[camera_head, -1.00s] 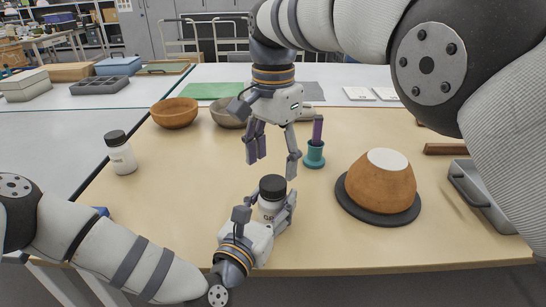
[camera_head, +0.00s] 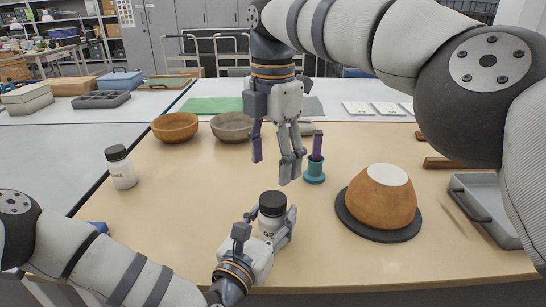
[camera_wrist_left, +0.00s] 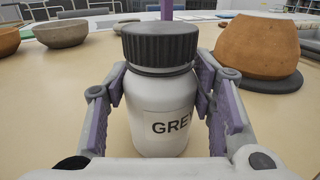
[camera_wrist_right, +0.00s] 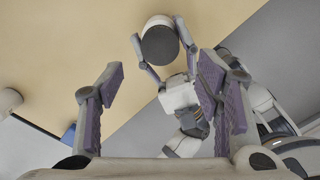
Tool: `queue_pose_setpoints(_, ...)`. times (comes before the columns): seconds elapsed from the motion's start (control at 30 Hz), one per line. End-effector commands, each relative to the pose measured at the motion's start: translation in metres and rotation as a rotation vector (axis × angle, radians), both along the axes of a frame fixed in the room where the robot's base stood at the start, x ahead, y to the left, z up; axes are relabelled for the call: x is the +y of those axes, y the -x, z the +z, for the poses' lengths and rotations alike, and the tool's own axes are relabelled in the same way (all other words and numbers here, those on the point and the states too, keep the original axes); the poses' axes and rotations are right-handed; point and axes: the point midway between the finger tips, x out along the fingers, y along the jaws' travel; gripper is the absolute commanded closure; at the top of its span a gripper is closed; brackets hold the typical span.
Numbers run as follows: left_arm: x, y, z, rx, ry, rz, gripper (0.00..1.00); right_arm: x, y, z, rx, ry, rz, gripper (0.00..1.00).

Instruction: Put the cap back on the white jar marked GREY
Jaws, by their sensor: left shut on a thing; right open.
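The white jar (camera_head: 267,228) marked GREY stands at the front middle of the table. My left gripper (camera_head: 270,217) is shut around its body; in the left wrist view the jar (camera_wrist_left: 160,115) is upright between the pads, lettering partly hidden by a finger. The black ribbed cap (camera_head: 272,203) sits on the jar's mouth and looks level in the left wrist view (camera_wrist_left: 160,43); I cannot tell how tightly it is on. My right gripper (camera_head: 273,166) is open and empty above the cap, pointing down. The right wrist view shows the cap's top (camera_wrist_right: 160,44) beyond its fingers.
Another white jar with a black cap (camera_head: 121,168) stands at the left. A teal holder (camera_head: 314,172) is just right of my right gripper. A brown pot (camera_head: 382,197) on a dark disc and a grey tray (camera_head: 482,205) lie right. Bowls (camera_head: 175,127) stand behind.

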Motion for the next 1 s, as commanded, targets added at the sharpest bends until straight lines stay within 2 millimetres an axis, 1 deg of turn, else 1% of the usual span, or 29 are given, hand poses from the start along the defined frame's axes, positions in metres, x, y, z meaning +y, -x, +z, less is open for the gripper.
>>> queue_pose_setpoints(0.1,0.000,0.000,-0.001,0.002,-0.002,0.000,1.00,-0.001,0.000,0.000,-0.001,0.001,0.029,0.41)
queue_pose_setpoints(0.37,0.000,0.000,-0.001,0.002,-0.002,0.000,1.00,-0.001,0.000,-0.002,0.001,0.001,0.027,0.41)
queue_pose_setpoints(0.47,0.000,0.000,-0.001,0.002,-0.002,0.000,1.00,-0.001,0.000,-0.012,0.003,0.001,0.026,0.41)
queue_pose_setpoints(0.7,0.000,0.000,-0.001,0.001,-0.002,0.000,1.00,-0.001,0.001,-0.055,0.004,0.001,0.027,0.41)
queue_pose_setpoints(0.8,0.000,0.000,-0.001,0.001,-0.002,0.000,1.00,-0.001,0.000,-0.068,0.003,0.001,0.025,0.41)
queue_pose_setpoints(0.9,0.000,0.000,-0.001,0.001,-0.002,0.000,1.00,-0.001,0.000,-0.076,0.001,0.000,0.025,0.41)
queue_pose_setpoints(1.0,0.000,0.000,-0.001,0.002,-0.002,0.000,1.00,-0.001,0.000,-0.080,0.001,0.001,0.025,0.41)
